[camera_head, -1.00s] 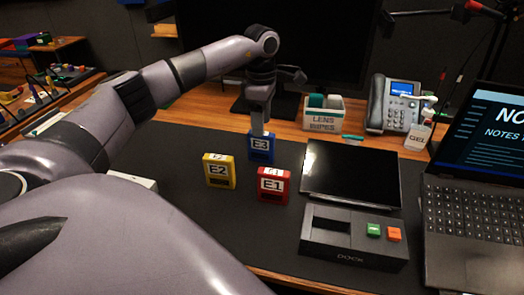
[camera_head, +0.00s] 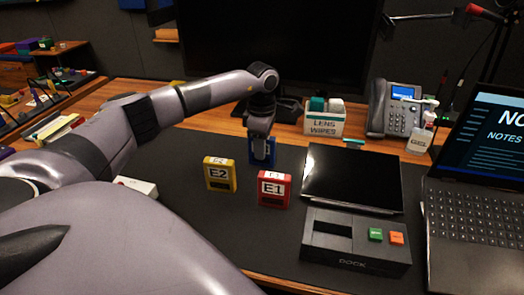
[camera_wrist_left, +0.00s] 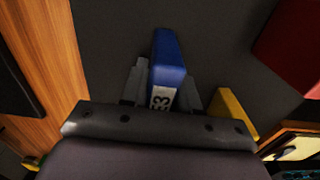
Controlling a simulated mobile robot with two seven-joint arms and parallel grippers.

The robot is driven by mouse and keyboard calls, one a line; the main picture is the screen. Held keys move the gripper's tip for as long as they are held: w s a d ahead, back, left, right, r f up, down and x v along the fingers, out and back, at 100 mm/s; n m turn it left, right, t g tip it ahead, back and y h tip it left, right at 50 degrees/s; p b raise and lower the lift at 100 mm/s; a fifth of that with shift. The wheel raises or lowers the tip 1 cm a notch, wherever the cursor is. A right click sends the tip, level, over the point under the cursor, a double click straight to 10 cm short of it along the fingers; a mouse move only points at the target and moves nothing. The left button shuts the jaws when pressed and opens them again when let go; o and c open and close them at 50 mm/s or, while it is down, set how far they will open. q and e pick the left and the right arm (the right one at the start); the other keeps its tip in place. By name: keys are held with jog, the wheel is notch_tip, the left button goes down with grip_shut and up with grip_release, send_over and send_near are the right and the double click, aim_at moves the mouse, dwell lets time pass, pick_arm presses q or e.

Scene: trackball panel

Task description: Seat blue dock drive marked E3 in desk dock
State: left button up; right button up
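The blue drive E3 (camera_head: 270,153) stands on the dark mat behind the yellow and red drives. My left gripper (camera_head: 260,155) is down at it and covers most of its front and label. In the left wrist view the blue drive (camera_wrist_left: 168,60) sits between the two fingers of the left gripper (camera_wrist_left: 164,88), one on each side. Whether they press on it I cannot tell. The black desk dock (camera_head: 355,264) lies at the front right, with an empty-looking dark slot at its left and green and orange buttons at its right. My right gripper is not in view.
The yellow drive E2 (camera_head: 220,173) and red drive E1 (camera_head: 273,188) stand in front of the blue one. A dark tablet-like screen (camera_head: 352,178) lies behind the dock. A laptop (camera_head: 475,205) is at the right. A lens wipes box (camera_head: 324,121) and phone (camera_head: 394,108) stand behind.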

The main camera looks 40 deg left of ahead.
pick_arm(q)
grip_shut()
jog(key=shift+r, duration=0.15)
notch_tip(320, 180, up, 20)
jog(key=p, duration=0.2)
jog(key=shift+d, duration=0.1)
jog(key=s+d+f+m+p, duration=0.2)
jog(key=s+d+m, duration=0.1)
jog(key=d+m, duration=0.4)
jog(key=s+d+f+m+p, duration=0.2)
jog(key=s+d+m+p, duration=0.1)
jog(key=d+m, duration=0.5)
jog(key=s+d+f+m+p, duration=0.2)
jog(key=s+d+m+p, duration=0.1)
jog(key=d+m, duration=0.4)
jog(key=shift+s+d+f+m, duration=0.15)
jog(key=shift+s+f+m, duration=0.2)
jog(key=shift+m, duration=0.45)
